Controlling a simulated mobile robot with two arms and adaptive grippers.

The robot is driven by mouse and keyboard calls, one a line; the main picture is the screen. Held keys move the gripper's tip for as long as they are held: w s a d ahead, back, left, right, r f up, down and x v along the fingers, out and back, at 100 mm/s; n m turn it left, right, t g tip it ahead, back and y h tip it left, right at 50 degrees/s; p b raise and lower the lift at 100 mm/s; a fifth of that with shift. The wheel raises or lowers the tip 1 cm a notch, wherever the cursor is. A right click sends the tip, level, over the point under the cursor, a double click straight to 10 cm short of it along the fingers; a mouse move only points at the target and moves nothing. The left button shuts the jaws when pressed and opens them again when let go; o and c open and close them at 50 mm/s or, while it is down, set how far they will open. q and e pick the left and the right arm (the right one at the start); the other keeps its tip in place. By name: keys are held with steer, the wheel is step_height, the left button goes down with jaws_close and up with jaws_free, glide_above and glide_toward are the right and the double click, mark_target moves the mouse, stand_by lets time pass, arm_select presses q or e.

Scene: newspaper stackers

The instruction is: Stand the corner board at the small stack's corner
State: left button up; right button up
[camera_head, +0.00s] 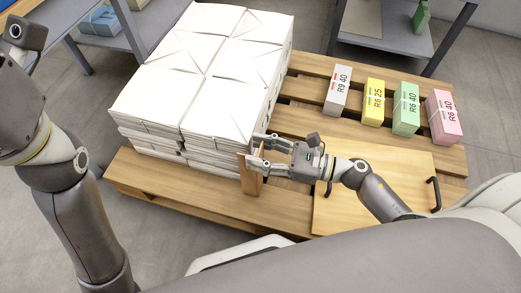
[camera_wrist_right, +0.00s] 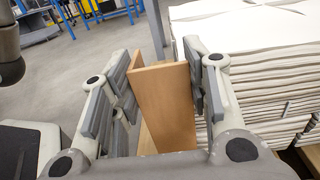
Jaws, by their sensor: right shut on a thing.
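The stack of white folded paper (camera_head: 205,75) stands on a wooden pallet (camera_head: 190,193); its side also shows in the right wrist view (camera_wrist_right: 262,75). The corner board (camera_head: 248,178) is a brown, L-shaped upright piece close to the stack's near right corner. My right gripper (camera_head: 254,153) is shut on it, with the board between its fingers in the wrist view (camera_wrist_right: 165,105). I cannot tell whether the board touches the paper or the pallet. My left arm is at the left of the head view; its fingers do not show.
Wrapped bundles, grey (camera_head: 338,90), yellow (camera_head: 374,102), green (camera_head: 406,108) and pink (camera_head: 444,117), stand on the pallet's right part. A flat wooden board (camera_head: 375,200) with black handles lies near my right arm. Grey shelves (camera_head: 390,35) stand behind.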

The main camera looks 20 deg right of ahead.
steer(key=o, duration=1.4)
